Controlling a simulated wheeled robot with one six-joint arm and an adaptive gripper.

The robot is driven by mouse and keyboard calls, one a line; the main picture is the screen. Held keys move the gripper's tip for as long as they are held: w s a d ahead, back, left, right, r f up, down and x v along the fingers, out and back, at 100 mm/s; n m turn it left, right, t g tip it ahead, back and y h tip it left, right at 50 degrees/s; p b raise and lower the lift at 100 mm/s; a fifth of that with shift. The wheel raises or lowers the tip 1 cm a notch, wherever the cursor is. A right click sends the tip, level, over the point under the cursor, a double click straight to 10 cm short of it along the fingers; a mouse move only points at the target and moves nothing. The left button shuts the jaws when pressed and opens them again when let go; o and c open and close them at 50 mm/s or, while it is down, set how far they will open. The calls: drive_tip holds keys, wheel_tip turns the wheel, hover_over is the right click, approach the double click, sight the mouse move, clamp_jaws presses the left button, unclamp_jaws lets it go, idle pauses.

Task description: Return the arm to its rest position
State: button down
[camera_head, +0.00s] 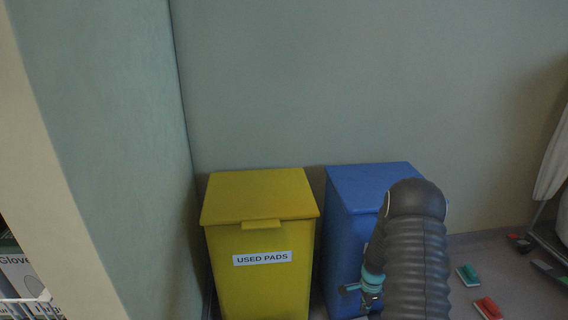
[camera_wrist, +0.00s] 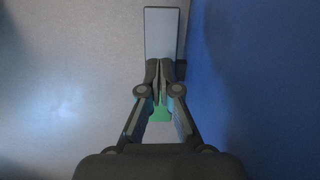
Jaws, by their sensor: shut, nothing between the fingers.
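My gripper (camera_wrist: 160,78) shows in the wrist view with its two fingertips together and nothing visible held between them. In the head view my arm stands upright at the lower right, in front of the blue bin (camera_head: 345,225). The teal-marked parts beside the arm show there, but the fingertips cannot be made out. The blue side at the right of the wrist view (camera_wrist: 260,80) appears to be this bin, close beside my gripper. Its front is partly hidden by my arm.
A yellow bin (camera_head: 225,240) labelled USED PADS stands left of the blue one, lid shut. A teal pad (camera_head: 468,275) and a red pad (camera_head: 487,308) lie on the floor at right. A pale rectangular thing (camera_wrist: 162,32) and something green (camera_wrist: 158,116) show around my fingers.

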drive_tip(key=s+a+r+n+g, duration=0.2)
drive_tip(key=s+a+r+n, duration=0.1)
drive_tip(key=s+n, duration=0.35)
drive_tip(key=s+a+r+n+t+p, duration=0.2)
drive_tip(key=s+r, duration=0.5)
drive_tip(key=r, duration=0.9)
drive_tip(key=s+a+r+n+t+p, duration=0.2)
drive_tip(key=s+a+r+n, duration=0.3)
drive_tip(key=r, duration=1.1)
drive_tip(key=s+a+r+n+t+p, duration=0.3)
drive_tip(key=s+a+r, duration=0.3)
drive_tip(key=r, duration=1)
drive_tip(key=s, duration=0.3)
drive_tip(key=shift+s+a+t, duration=0.25)
drive_tip(key=shift+a+t, duration=0.05)
drive_tip(key=shift+a, duration=0.1)
